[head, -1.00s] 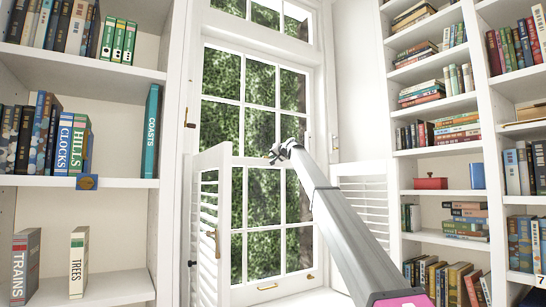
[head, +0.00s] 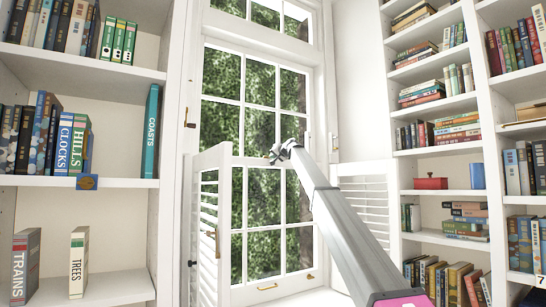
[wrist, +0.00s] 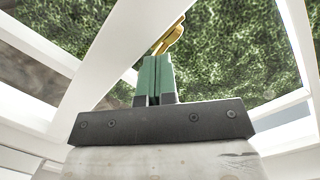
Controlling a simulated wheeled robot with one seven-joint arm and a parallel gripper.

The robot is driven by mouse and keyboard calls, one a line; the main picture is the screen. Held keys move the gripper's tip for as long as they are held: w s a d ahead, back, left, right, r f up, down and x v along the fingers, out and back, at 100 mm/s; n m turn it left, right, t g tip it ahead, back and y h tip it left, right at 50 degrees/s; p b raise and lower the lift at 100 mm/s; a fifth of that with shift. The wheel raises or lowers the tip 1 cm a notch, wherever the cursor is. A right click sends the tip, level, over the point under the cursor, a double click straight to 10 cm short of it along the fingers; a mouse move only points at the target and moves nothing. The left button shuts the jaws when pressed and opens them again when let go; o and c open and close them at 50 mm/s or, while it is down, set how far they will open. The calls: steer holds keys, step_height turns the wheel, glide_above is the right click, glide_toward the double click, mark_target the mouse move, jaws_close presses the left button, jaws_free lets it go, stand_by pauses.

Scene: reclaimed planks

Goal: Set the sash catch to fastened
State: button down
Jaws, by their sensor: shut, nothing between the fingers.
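The sash catch (wrist: 170,40) is a small brass piece just beyond my fingertips in the wrist view, on or near the window's bars. Its lever position cannot be made out clearly. My gripper (wrist: 157,60) has green fingers pressed together, with nothing between them. The fingertips are at or very near the catch; contact cannot be told. In the head view, my gripper (head: 275,154) is at the meeting rail of the white sash window (head: 240,160), and the catch cannot be made out there.
Louvred half shutters stand open at the left (head: 209,225) and right (head: 365,205) of the window. A brass lift (head: 267,287) is on the bottom rail. Bookshelves flank both sides, with a red box (head: 431,183) on the right one.

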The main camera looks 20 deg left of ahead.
steer(key=shift+w, duration=0.65)
stand_by(0.4)
stand_by(0.4)
steer(key=shift+s+d, duration=0.15)
steer(key=shift+s, duration=2)
